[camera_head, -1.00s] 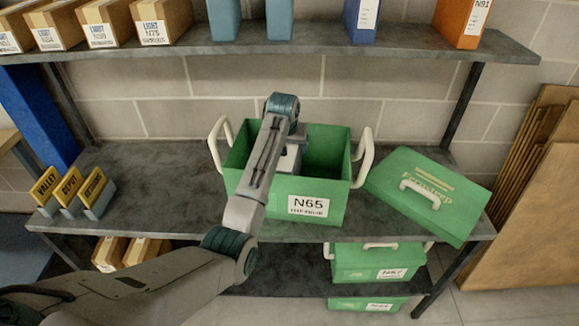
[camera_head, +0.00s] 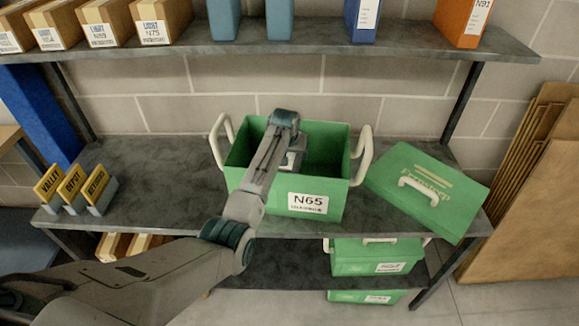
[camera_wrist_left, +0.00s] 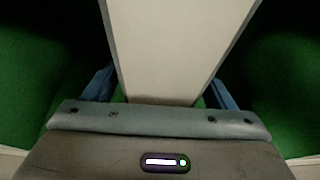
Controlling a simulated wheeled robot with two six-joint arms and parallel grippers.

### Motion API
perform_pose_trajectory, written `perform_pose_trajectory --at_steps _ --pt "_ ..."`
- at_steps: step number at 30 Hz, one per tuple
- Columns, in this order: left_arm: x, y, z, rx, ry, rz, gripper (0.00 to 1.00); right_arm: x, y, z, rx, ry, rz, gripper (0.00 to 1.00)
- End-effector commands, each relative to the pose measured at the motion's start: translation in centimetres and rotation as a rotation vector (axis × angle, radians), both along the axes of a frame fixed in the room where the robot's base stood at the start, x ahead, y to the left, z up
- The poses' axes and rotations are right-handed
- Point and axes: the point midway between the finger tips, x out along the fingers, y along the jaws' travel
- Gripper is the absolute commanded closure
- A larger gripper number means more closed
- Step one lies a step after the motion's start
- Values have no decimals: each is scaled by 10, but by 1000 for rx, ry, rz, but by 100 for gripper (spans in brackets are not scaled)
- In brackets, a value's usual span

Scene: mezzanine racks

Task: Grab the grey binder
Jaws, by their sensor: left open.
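A pale grey binder (camera_wrist_left: 178,40) fills the middle of the left wrist view, standing inside a green bin (camera_wrist_left: 35,75). My left gripper (camera_wrist_left: 162,92) is open, with one blue-grey finger on each side of the binder. I cannot tell whether the fingers touch it. In the head view the green bin (camera_head: 260,190), labelled N65, stands open on the middle shelf. My left gripper (camera_head: 291,160) reaches down into it, and my arm and the bin walls hide most of the binder there. My right gripper is not in view.
White handles (camera_head: 362,155) rise at the bin's two sides. A green lid (camera_head: 425,190) lies to its right. Small yellow signs (camera_head: 72,188) stand at the left. The upper shelf (camera_head: 300,50) carries boxes and binders above my arm. The shelf left of the bin has free room.

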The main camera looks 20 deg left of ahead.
Motion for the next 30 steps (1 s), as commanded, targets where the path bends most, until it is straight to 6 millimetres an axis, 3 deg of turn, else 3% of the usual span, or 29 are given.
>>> perform_pose_trajectory --at_steps 19,30 --pt "0 0 -5 0 0 0 22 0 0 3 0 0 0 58" --pt "0 0 -5 0 0 0 94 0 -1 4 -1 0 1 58"
